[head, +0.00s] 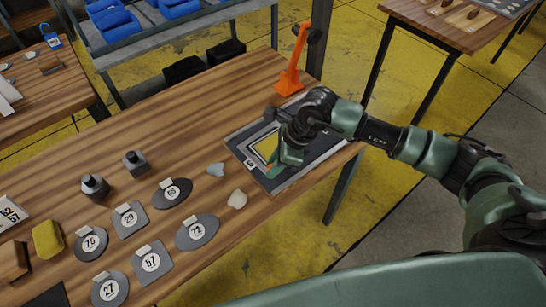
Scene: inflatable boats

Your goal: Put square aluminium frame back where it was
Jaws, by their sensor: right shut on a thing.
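A light square frame (253,143), which looks like the aluminium frame, shows around a yellow patch (265,147) at the right end of the wooden table. It is over a dark flat board (241,137). My right gripper (284,160) reaches in from the right, low over the board, and is shut on the frame's right side. The gripper and wrist hide that side, so the exact grip is not clear. I cannot tell whether the frame touches the board. My left gripper is out of view.
An orange stand (291,65) rises just behind the board. The table's front edge is close to the board.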

